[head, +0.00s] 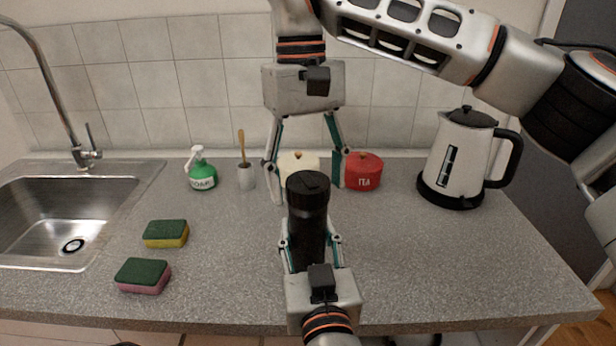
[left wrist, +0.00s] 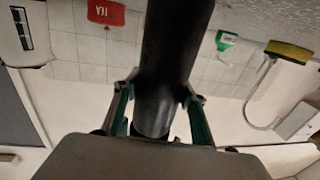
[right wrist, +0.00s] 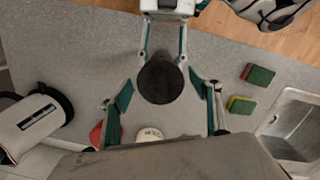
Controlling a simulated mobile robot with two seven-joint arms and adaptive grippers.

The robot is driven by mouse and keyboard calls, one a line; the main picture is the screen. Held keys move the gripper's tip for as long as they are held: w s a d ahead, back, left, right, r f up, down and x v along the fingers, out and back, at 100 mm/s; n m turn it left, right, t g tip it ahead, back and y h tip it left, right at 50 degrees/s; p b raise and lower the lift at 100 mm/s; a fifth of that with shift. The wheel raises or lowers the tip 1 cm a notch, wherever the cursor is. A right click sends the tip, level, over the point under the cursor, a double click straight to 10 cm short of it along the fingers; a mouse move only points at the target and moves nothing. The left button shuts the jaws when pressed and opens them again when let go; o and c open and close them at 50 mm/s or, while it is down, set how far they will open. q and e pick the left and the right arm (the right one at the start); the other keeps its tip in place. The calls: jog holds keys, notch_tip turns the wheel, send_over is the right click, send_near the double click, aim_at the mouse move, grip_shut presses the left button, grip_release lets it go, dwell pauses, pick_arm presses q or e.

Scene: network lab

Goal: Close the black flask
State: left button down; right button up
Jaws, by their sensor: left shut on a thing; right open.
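The black flask (head: 307,235) stands upright over the front middle of the counter, with a wider black cap (head: 307,186) on top. Whether the cap is fully seated cannot be told. My left gripper (head: 311,240) comes from the front and is shut on the flask's body; the left wrist view shows its fingers on both sides of the flask (left wrist: 172,50). My right gripper (head: 309,188) points down from above, open, its fingers to either side of the cap and apart from it. In the right wrist view the cap's round top (right wrist: 160,82) lies between the open fingers.
Behind the flask stand a cream canister (head: 298,163) and a red tea canister (head: 363,172). A kettle (head: 462,155) is at right. A green soap bottle (head: 202,172), brush holder (head: 246,177), two sponges (head: 166,233) (head: 143,276) and a sink (head: 70,215) are left. The counter right of the flask is clear.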

jog(key=shift+r, duration=0.1)
jog(key=shift+r, duration=2.15)
jog(key=shift+c, duration=0.5)
